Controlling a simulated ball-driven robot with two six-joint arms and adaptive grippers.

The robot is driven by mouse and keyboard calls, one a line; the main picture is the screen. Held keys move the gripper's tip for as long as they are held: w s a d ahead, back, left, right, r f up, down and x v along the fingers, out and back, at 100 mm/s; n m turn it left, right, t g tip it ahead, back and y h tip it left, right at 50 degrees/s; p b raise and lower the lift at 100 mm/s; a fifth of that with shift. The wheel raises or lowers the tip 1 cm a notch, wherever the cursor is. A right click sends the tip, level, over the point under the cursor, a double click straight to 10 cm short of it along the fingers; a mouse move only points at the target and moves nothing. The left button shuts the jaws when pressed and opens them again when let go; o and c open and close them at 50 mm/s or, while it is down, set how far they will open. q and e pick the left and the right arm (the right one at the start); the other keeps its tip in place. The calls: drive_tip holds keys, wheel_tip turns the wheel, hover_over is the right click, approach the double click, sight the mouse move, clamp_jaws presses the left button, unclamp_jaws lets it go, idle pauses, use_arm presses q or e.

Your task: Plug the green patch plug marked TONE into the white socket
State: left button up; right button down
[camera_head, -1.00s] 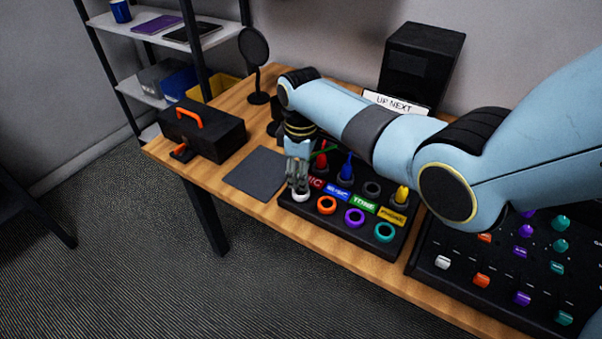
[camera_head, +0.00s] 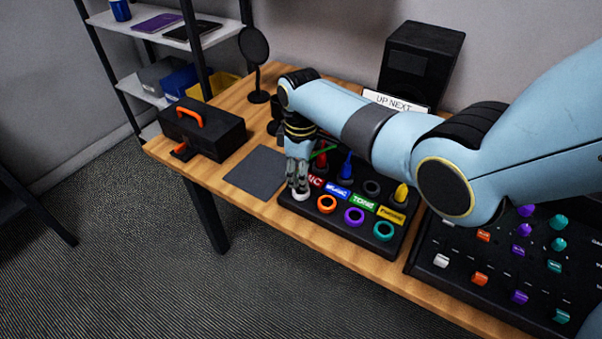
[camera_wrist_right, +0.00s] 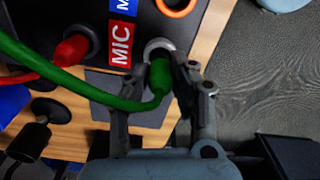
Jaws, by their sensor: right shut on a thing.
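My right gripper (camera_head: 298,184) is shut on the green plug (camera_wrist_right: 160,78), fingers on both sides of it. A green cable (camera_wrist_right: 60,80) curves away from the plug's back; a short piece also shows in the head view (camera_head: 323,152). The plug's front end is at the white socket (camera_head: 301,197), whose pale rim (camera_wrist_right: 158,45) shows just beyond the plug. Whether the plug is inside the socket or only against its mouth, I cannot tell. The green TONE label (camera_head: 363,203) is on the panel, with an empty dark hole (camera_head: 372,187) behind it. My left gripper is out of view.
Red (camera_head: 321,161), blue (camera_head: 347,168) and yellow (camera_head: 401,193) plugs stand in the back row. Orange (camera_head: 326,204), purple (camera_head: 355,218) and teal (camera_head: 384,231) sockets look empty. A mixer (camera_head: 470,262) stands right; a grey mat (camera_head: 256,172) and toolbox (camera_head: 203,135) lie left.

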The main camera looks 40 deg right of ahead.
drive_tip(key=shift+f, duration=0.3)
drive_tip(key=shift+f, duration=0.25)
drive_tip(key=shift+f+b, duration=0.25)
drive_tip(key=shift+b, duration=0.05)
idle(0.6)
drive_tip(key=c, duration=0.6)
unclamp_jaws()
drive_tip(key=shift+o, duration=0.2)
wheel_tip(320, 180, up, 7)
drive_tip(key=p, duration=0.7)
drive_tip(key=shift+p, duration=0.35)
